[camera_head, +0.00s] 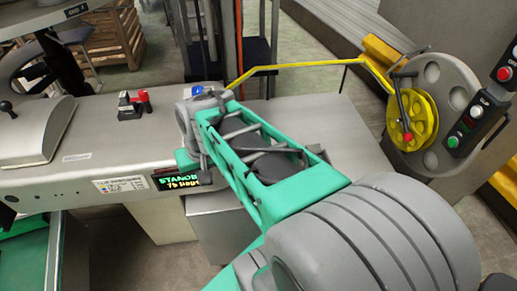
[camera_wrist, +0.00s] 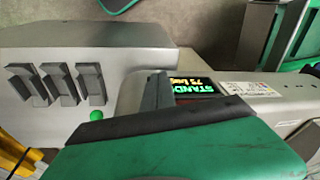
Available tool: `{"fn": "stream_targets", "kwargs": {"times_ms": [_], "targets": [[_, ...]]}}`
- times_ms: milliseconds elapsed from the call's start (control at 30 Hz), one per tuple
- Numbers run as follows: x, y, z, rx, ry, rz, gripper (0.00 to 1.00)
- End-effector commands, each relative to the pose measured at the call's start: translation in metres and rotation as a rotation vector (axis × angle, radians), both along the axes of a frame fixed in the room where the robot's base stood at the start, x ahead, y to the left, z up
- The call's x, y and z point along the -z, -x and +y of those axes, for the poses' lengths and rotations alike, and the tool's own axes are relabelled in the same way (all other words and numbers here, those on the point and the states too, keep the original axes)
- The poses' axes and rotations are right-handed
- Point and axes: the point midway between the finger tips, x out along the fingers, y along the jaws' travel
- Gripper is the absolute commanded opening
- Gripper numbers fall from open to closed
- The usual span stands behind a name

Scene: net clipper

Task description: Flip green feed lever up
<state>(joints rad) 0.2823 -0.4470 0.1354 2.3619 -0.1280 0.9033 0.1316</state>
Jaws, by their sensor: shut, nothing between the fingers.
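A small green ball (camera_wrist: 97,116), which looks like the knob of the green feed lever, shows in the wrist view at the edge of a grey box. The lever's stem is hidden, so I cannot tell whether it points up or down. My gripper (camera_wrist: 155,92) is shut and empty in the wrist view, to the right of the green ball and apart from it in the picture. In the head view my arm covers this part of the machine, and neither the green knob nor my fingertips can be made out.
A lit display (camera_head: 183,179) is on the machine's front, close to my gripper in the wrist view. A red and black control (camera_head: 134,104) sits on the machine top. A yellow wheel (camera_head: 411,120) stands at right.

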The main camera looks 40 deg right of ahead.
Motion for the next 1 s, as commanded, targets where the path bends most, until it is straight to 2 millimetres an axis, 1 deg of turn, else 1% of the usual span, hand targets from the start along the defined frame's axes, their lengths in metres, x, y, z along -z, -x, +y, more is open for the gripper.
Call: {"fn": "stream_targets", "kwargs": {"times_ms": [33, 133, 167, 200, 267, 300, 333, 400, 500, 600, 700, 800, 1000], "targets": [[0.015, -0.001, -0.03, 0.125, -0.043, 0.034, 0.0], [0.039, 0.002, -0.084, 0.361, -0.139, 0.079, 0.0], [0.047, 0.005, -0.101, 0.432, -0.171, 0.089, 0.0], [0.057, 0.011, -0.123, 0.526, -0.215, 0.1, 0.0], [0.072, 0.022, -0.156, 0.672, -0.288, 0.109, 0.0], [0.081, 0.028, -0.177, 0.777, -0.346, 0.106, 0.0], [0.087, 0.031, -0.194, 0.862, -0.399, 0.098, 0.0], [0.09, 0.028, -0.232, 1.071, -0.555, 0.059, 0.0], [0.079, 0.021, -0.265, 1.28, -0.758, 0.028, 0.0], [0.067, 0.024, -0.283, 1.412, -0.915, 0.034, 0.0], [0.059, 0.03, -0.291, 1.485, -1.011, 0.05, 0.0], [0.056, 0.033, -0.294, 1.513, -1.052, 0.062, 0.0], [0.055, 0.033, -0.293, 1.515, -1.054, 0.063, 0.0]]}}
